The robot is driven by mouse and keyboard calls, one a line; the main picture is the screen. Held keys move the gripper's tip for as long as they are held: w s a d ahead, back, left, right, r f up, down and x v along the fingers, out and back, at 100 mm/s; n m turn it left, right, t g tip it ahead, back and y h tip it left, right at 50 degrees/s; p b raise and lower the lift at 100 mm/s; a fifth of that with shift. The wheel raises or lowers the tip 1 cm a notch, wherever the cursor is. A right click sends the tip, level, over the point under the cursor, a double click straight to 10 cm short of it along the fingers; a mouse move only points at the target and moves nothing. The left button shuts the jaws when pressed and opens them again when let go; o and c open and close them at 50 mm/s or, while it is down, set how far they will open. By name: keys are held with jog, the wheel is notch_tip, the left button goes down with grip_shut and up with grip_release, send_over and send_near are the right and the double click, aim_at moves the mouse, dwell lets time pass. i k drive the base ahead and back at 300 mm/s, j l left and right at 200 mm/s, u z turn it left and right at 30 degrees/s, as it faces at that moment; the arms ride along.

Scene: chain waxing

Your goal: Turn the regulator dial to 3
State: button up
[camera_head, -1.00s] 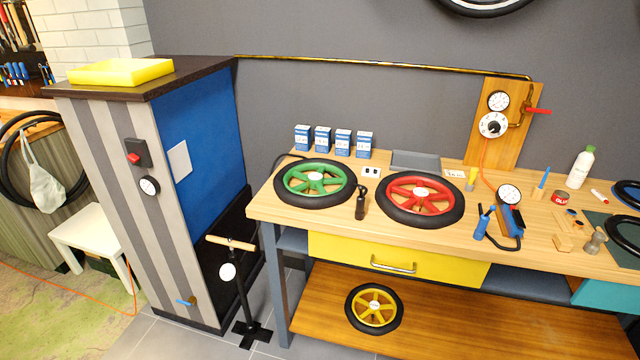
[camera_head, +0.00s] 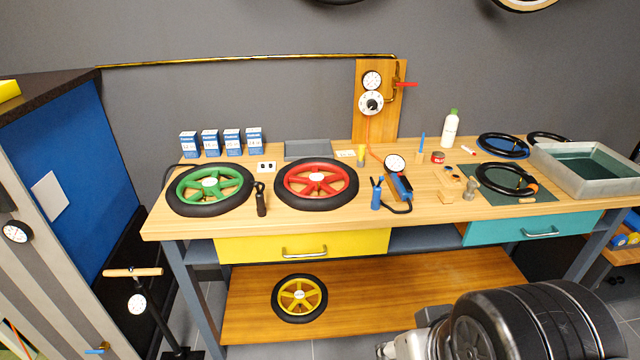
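The regulator dial (camera_head: 371,103) is a round white dial with a black centre knob, mounted on an upright wooden board (camera_head: 391,127) behind the workbench. Its markings are too small to read. A small pressure gauge (camera_head: 372,80) sits just above it, and a red lever (camera_head: 407,84) sticks out to the right on the pipe. My arm shows at the lower right, in front of the bench and well away from the dial. I cannot make out my gripper's fingers.
The workbench (camera_head: 420,180) carries a green-rimmed wheel (camera_head: 209,182), a red-rimmed wheel (camera_head: 316,178), a handheld gauge inflator (camera_head: 397,178), a white bottle (camera_head: 450,128) and a grey basin (camera_head: 590,168). A floor pump (camera_head: 137,303) stands at left. The bench top just before the board holds small items.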

aim_at(371, 104)
jog(key=i+j, duration=0.15)
jog(key=i, duration=0.3)
jog(key=i+j, duration=0.1)
jog(key=i, duration=0.3)
jog(key=i+j, duration=0.15)
jog(key=i, duration=0.3)
jog(key=z, duration=0.05)
